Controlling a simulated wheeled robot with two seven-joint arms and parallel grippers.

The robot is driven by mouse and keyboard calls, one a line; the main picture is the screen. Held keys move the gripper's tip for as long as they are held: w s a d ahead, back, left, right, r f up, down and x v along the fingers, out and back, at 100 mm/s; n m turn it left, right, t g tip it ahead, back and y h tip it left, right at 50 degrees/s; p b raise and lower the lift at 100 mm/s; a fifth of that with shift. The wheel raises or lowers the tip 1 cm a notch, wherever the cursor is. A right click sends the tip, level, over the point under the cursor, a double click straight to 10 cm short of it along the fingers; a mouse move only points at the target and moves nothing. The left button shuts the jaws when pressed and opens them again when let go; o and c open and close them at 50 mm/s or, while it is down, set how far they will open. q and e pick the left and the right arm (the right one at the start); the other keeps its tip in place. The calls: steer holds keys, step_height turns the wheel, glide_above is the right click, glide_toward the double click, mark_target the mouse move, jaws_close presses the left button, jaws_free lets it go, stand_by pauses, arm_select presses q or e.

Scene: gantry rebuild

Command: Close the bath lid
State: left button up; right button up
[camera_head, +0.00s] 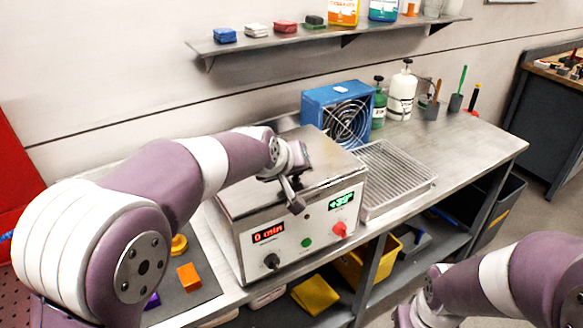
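The bath (300,245) is a steel box on the bench, with a white front panel, a red "0 min" display, a green display and knobs. Its flat metal lid (250,198) lies over the top and looks down, or nearly so; a small gap cannot be ruled out. My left gripper (292,194) is over the lid near its front edge, fingers pointing down. Whether it touches the lid, and whether the fingers are apart, is unclear. My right gripper (408,317) is low at the bottom edge, away from the bath and mostly cut off.
A wire-grid tray (393,178) stands right of the bath. A blue fan box (338,112) and bottles (401,95) stand behind. An orange block (189,277) and a yellow piece (179,244) lie on a dark mat at left. A wall shelf (330,36) is above.

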arm_select(q)
steer(key=shift+s+d+f+g, duration=0.15)
steer(key=shift+s+f, duration=0.05)
steer(key=shift+f, duration=0.3)
steer(key=shift+s+d+f+g, duration=0.15)
steer(key=shift+f, duration=0.35)
steer(key=shift+a, duration=0.1)
steer(key=shift+s+a+r, duration=0.15)
steer(key=shift+r, duration=0.15)
steer(key=b+v, duration=0.1)
steer(key=v, duration=1.2)
steer(key=shift+w+r, duration=0.3)
